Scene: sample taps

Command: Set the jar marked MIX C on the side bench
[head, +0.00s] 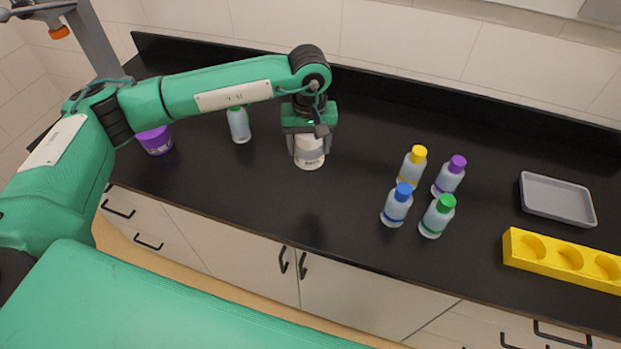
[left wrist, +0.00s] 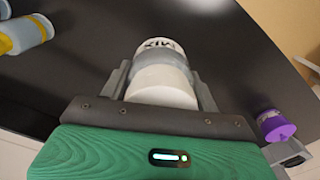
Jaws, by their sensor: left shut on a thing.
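The white jar (head: 311,159) is between the fingers of my left gripper (head: 308,147) over the black bench. In the left wrist view the jar (left wrist: 163,72) shows a white lid towards me and dark letters reading MIX; the letter after that is hidden. The left gripper (left wrist: 163,95) is shut on the jar, one finger on each side. I cannot tell whether the jar's base touches the bench top. My right gripper is not in view.
The black bench (head: 300,215) bears a green-capped bottle (head: 239,125) and a purple container (head: 155,140) on the left. Bottles with yellow (head: 412,167), purple (head: 449,176), blue (head: 398,205) and green (head: 437,216) caps cluster right. Beyond are a grey tray (head: 557,199) and yellow rack (head: 548,267).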

